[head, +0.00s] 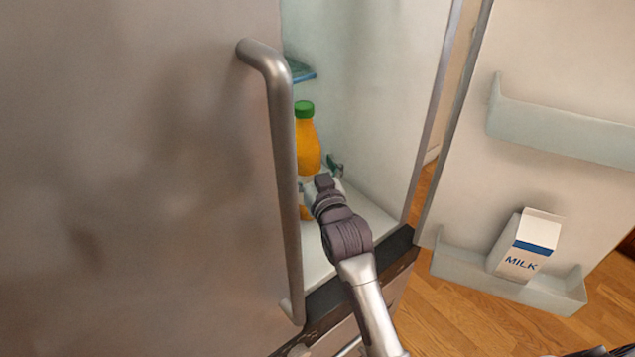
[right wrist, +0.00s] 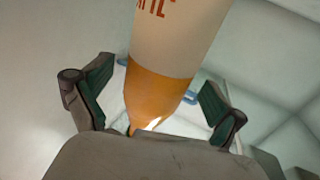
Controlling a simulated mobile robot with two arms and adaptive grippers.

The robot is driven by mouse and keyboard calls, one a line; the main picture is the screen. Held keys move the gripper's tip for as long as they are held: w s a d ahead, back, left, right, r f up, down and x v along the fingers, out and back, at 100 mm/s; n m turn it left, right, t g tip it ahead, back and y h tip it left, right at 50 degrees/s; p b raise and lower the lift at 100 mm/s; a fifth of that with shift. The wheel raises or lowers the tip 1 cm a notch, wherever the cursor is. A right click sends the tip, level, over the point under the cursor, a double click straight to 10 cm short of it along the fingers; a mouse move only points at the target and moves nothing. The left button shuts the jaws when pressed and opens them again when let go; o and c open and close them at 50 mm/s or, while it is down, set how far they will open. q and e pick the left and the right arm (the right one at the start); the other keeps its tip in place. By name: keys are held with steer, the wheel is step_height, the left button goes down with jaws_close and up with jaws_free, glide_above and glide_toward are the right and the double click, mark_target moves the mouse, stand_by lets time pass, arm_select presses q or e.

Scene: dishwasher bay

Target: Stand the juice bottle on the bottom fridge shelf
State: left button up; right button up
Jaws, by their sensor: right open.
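The juice bottle (head: 307,147), orange with a green cap and a pale label, is inside the fridge. It looks upright, low over the white fridge floor (head: 318,258). The door handle and my gripper hide part of it, so I cannot see clearly whether its base touches. My right gripper (head: 322,177) is at the bottle's label and lower part. In the right wrist view the open fingers of the gripper (right wrist: 153,103) are on either side of the bottle (right wrist: 165,85), with a gap visible beside the right finger. My left gripper is not in view.
A closed steel door with a long handle (head: 283,180) covers the left. The other door stands open at right, with a milk carton (head: 525,246) in its lower bin (head: 460,267). A glass shelf (head: 300,71) is above the bottle. The fridge floor right of my arm is clear.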

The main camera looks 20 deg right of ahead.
steer(key=s, duration=1)
steer(key=shift+s, duration=0.2)
